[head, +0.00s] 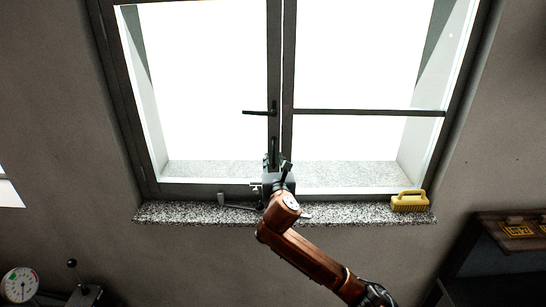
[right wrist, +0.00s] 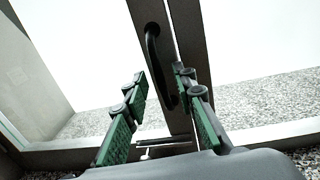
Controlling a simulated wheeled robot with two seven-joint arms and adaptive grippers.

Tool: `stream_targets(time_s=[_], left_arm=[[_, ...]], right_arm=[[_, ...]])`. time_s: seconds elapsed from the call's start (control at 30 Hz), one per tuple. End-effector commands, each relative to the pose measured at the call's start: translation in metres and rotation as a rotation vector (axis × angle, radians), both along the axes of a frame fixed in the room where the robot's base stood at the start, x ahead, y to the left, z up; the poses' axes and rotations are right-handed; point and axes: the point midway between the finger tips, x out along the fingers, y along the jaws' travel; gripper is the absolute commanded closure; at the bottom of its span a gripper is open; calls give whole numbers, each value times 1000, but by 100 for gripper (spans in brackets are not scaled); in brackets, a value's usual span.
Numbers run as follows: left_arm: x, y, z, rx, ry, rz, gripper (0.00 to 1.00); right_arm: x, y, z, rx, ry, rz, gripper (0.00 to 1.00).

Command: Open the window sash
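A black lever handle (head: 260,112) sticks out leftward from the left sash's stile. My right gripper (head: 275,155) is in front of the stile's lower part, below that lever. In the right wrist view, its green-padded fingers (right wrist: 160,82) are spread apart. A black handle (right wrist: 155,55) on the dark stile shows between and beyond them; I cannot tell whether a finger touches it. My left gripper is not in view.
A speckled stone sill (head: 170,212) runs under the window. A yellow brush (head: 410,201) sits at its right end. A thin dark bar (head: 238,207) lies along the lower frame near my gripper. A gauge (head: 19,285) is lower left, and a dark shelf (head: 515,230) lower right.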

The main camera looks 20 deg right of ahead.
Motion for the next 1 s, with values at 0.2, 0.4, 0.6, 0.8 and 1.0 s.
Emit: stream_targets(time_s=[0.2,0.4,0.6,0.8,1.0], left_arm=[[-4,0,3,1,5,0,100],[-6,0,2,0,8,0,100],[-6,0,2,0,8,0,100],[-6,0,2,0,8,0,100],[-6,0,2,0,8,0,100]], right_arm=[[15,-3,0,1,0,0,75],[16,-3,0,2,0,1,75],[16,-3,0,2,0,1,85],[16,-3,0,2,0,1,98],[16,-3,-1,2,1,1,100]])
